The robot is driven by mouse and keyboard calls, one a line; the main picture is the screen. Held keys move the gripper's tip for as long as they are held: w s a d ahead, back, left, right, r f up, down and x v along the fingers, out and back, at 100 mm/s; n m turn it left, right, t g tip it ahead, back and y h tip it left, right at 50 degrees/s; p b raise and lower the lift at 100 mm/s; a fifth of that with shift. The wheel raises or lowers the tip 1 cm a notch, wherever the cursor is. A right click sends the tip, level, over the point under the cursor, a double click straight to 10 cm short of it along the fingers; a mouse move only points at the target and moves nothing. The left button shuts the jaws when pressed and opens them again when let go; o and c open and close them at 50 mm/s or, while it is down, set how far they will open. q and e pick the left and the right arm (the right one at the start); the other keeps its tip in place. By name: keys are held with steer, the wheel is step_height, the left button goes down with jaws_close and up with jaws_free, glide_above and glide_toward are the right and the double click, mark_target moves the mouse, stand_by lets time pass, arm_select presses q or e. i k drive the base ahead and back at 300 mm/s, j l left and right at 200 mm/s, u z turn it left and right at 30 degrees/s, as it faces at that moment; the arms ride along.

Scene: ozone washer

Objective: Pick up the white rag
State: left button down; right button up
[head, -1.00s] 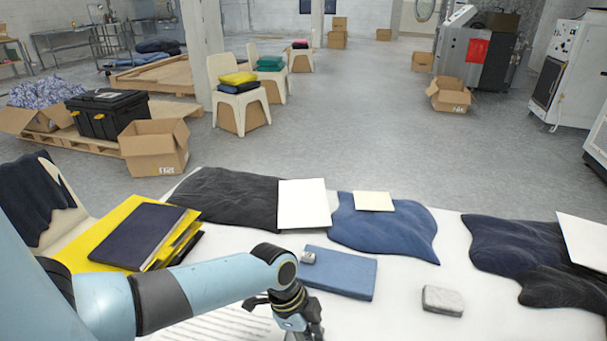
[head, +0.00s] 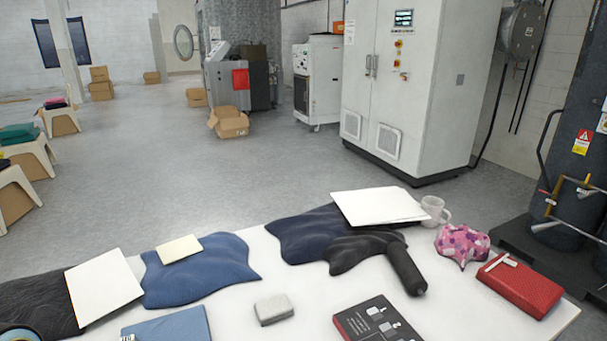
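A small whitish-grey block (head: 273,309) lies flat near the front middle of the white table (head: 240,328). It looks like a folded rag, but I cannot tell its material for sure. Nothing touches it, and the table around it is bare. Only a sliver of my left arm shows in the bottom left corner. Neither gripper is in view.
A blue folder (head: 168,327) lies left of the block and a black box (head: 378,322) right of it. Dark cloths, white sheets (head: 104,285), a dark cylinder (head: 405,270), a mug (head: 434,210), a patterned pink cloth (head: 462,243) and a red case (head: 522,284) also lie there.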

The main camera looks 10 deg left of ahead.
mark_target(268, 312)
steer(key=k, duration=0.9)
